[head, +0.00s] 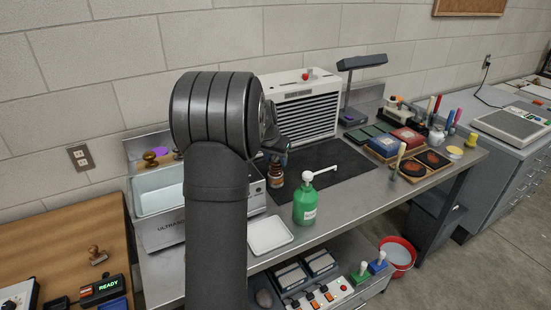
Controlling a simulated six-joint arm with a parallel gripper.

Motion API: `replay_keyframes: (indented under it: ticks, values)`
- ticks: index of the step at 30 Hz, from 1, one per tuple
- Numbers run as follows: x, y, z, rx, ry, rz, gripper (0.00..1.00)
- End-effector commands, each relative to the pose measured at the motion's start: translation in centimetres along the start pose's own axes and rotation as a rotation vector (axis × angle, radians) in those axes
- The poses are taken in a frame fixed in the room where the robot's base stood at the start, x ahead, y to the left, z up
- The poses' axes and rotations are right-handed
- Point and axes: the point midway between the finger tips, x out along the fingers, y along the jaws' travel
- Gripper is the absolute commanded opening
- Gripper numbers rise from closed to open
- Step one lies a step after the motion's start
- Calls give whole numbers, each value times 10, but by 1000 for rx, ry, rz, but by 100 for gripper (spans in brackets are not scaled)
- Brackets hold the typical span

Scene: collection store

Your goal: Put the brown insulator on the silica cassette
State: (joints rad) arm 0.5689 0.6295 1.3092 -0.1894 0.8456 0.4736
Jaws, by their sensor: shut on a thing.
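My gripper (277,163) is at the end of my arm, above the back bench, mostly hidden behind my own dark arm. It is shut on a small brown piece with a pale band (276,178), which looks like the brown insulator. The piece is upright in front of the black mat; whether its bottom touches the bench cannot be told. I cannot tell for sure which thing is the silica cassette. A white louvred box (318,118) stands against the wall behind the gripper, with a small red-topped thing on its top.
A green pump bottle (306,204) stands just right of the gripper, its spout pointing right. A white tray (268,236) lies at the front edge. An ultrasonic bath (160,198) is left. The black mat (352,160) has clear room. Colour blocks (408,140) and pens crowd the right.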

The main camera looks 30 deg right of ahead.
Motion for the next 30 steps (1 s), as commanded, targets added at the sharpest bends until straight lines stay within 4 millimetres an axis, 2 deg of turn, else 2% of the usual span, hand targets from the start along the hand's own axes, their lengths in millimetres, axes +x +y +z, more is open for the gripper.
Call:
replay_keyframes:
  ticks: [9,10,13,23,26,30]
  values:
    - [2,0,0,0,1,-1,14]
    - [2,0,1,0,1,-1,41]
    - [2,0,0,0,1,-1,60]
    - [-1,0,-1,0,2,-1,61]
    - [-10,0,-1,0,3,-1,61]
    - [-37,0,-1,0,5,-3,61]
